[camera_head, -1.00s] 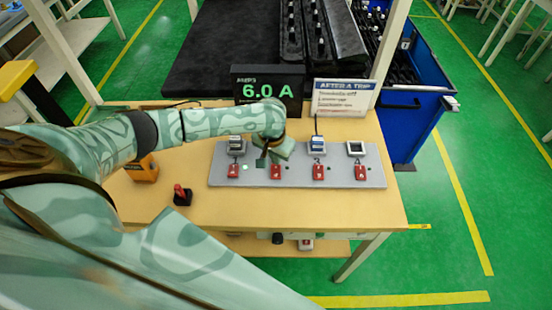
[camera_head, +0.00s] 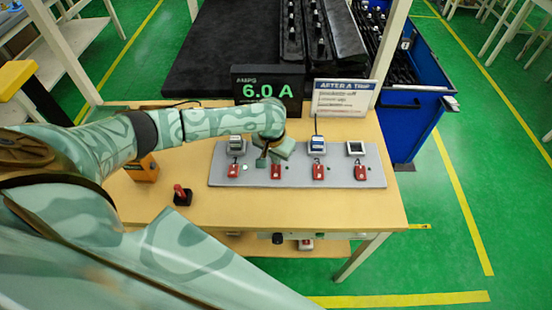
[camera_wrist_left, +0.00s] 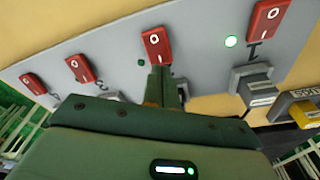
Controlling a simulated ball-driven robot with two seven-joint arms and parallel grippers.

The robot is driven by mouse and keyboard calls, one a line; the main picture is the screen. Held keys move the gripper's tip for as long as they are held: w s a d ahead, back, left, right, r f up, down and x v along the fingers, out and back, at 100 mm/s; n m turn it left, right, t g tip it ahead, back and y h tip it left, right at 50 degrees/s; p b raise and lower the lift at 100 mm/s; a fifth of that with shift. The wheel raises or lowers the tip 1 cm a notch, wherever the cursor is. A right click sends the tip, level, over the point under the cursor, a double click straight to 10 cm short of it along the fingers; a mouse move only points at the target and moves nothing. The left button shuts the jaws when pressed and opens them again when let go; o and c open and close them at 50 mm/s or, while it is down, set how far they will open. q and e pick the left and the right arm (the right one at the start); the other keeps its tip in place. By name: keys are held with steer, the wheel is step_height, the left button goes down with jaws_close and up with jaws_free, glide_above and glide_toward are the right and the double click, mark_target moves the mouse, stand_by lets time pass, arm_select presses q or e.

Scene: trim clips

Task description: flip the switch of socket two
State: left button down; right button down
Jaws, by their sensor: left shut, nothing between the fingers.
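The grey socket panel (camera_head: 300,181) lies on the wooden bench with a row of red rocker switches. The switch of socket two (camera_head: 276,172) is second from the left; it also shows in the left wrist view (camera_wrist_left: 157,45), marked with a white circle. My left gripper (camera_head: 262,161) is shut and empty, low over the panel beside this switch. In the left wrist view its fingertips (camera_wrist_left: 160,72) are right at the switch's near edge; I cannot tell whether they touch. Socket two itself is mostly hidden by the gripper. My right gripper is out of view.
A display (camera_head: 268,88) reads 6.0 A. A sign (camera_head: 342,97) stands behind the panel. A red-topped black object (camera_head: 182,196) stands left.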

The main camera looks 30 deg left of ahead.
mark_target(275, 167)
arm_select(q)
steer(key=shift+f+b, duration=0.4)
steer(key=shift+f, duration=0.65)
stand_by(0.4)
step_height(275, 167, up, 7)
steer(key=p, duration=0.9)
steer(key=shift+r, duration=0.1)
steer(key=shift+s, duration=0.1)
